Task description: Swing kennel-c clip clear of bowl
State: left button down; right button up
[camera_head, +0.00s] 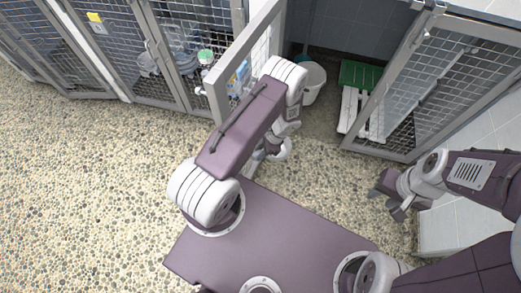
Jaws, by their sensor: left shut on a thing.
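My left gripper (259,158) is low beside my folded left arm, just above the pebbled floor. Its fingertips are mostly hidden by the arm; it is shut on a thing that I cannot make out. My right gripper (385,201) is over the floor at the right, with its fingers apart and nothing between them. A white bucket-like container (314,78) stands inside the open kennel bay. I cannot tell which kennel is kennel-c, and I cannot make out the clip. A pale bowl-like thing (148,64) shows behind the mesh at the left.
An open mesh door (214,93) stands left of the bay, close to my left elbow. Another mesh door (377,151) stands at the right. A white slatted board (349,108) and a green one (359,74) lie inside. The pebbled floor (90,190) at the left is clear.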

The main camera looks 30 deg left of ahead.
pick_arm(q)
jog(key=shift+m+t, duration=0.4)
jog(key=shift+m, duration=1.1)
jog(key=shift+s+f+m+t+b, duration=0.1)
jog(key=shift+f+m+t+b, duration=0.1)
jog(key=shift+m+t+b, duration=0.5)
jog(key=m+t+b, duration=0.1)
jog(key=m+b, duration=0.3)
jog(key=b, duration=0.2)
jog(key=m+t+b, duration=0.1)
jog(key=m+b, duration=0.3)
jog(key=b, duration=0.3)
jog(key=shift+s+t, duration=0.15)
jog(key=shift+t, duration=0.15)
jog(key=shift+r+m+b, duration=0.2)
jog(key=shift+m+b, duration=0.5)
jog(key=shift+b, duration=0.2)
jog(key=c, duration=1.1)
grip_release()
